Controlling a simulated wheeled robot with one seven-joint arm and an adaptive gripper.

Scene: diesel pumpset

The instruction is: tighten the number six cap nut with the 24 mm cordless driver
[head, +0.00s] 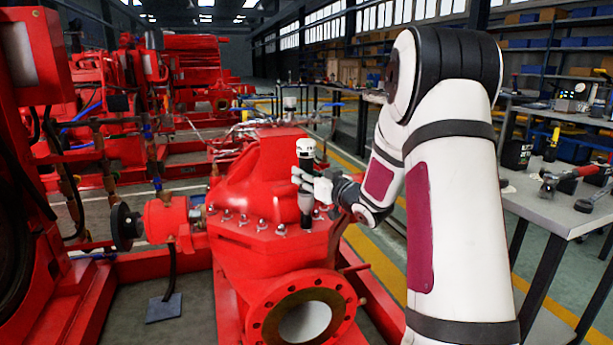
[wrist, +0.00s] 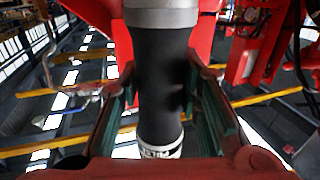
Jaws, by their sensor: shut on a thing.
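The cordless driver (head: 305,158) is upright, with a black body, a white top and a grey lower end. My gripper (head: 318,186) is shut around its body from the right. In the wrist view the driver (wrist: 158,75) stands between the two fingers of my gripper (wrist: 165,100), grey collar at the top and white lettered band at the bottom. The driver's lower end is over the front flange of the red pump casing (head: 255,262), in the row of cap nuts (head: 262,224). I cannot tell whether it sits on a nut. No nut numbers are readable.
The pump's round open port (head: 305,318) faces forward below the flange. A red bearing housing with a shaft (head: 165,220) is at left. A grey workbench (head: 545,210) with tools stands at right. The yellow-lined floor aisle (head: 375,255) lies between.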

